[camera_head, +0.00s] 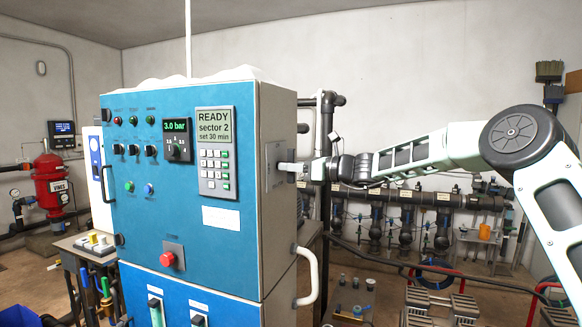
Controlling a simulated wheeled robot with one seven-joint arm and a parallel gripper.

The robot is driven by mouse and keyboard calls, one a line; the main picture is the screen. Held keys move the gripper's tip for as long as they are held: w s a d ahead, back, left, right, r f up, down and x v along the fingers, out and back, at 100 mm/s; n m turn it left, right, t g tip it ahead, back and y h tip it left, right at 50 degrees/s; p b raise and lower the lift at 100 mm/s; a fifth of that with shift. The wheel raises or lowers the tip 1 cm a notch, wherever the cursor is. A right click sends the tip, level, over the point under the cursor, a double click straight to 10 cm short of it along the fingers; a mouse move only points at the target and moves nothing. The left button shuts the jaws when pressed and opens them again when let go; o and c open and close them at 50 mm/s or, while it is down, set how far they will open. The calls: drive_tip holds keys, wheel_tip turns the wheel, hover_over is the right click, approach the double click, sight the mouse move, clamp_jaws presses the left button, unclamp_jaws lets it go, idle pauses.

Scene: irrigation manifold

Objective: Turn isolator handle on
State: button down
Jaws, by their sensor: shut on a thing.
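A blue control cabinet (130,232) stands left of centre, with buttons, knobs and displays on its front. On its grey right side is a plate (275,160) where the isolator handle sits. My gripper (290,170) reaches in from the right and is shut on the handle at this plate. The fingers cover most of the handle, so its angle cannot be made out.
A white grab bar (308,277) sticks out from the cabinet's lower right side, below my gripper. Black manifold pipes (420,200) run along the back wall. A red tank (50,182) stands at far left. Grey slatted items (440,305) lie on the floor at lower right.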

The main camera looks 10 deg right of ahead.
drive_tip(key=c, duration=1.4)
unclamp_jaws()
drive_tip(key=b+v, duration=0.7)
drive_tip(key=v, duration=1)
drive_tip(key=shift+s+d, duration=0.15)
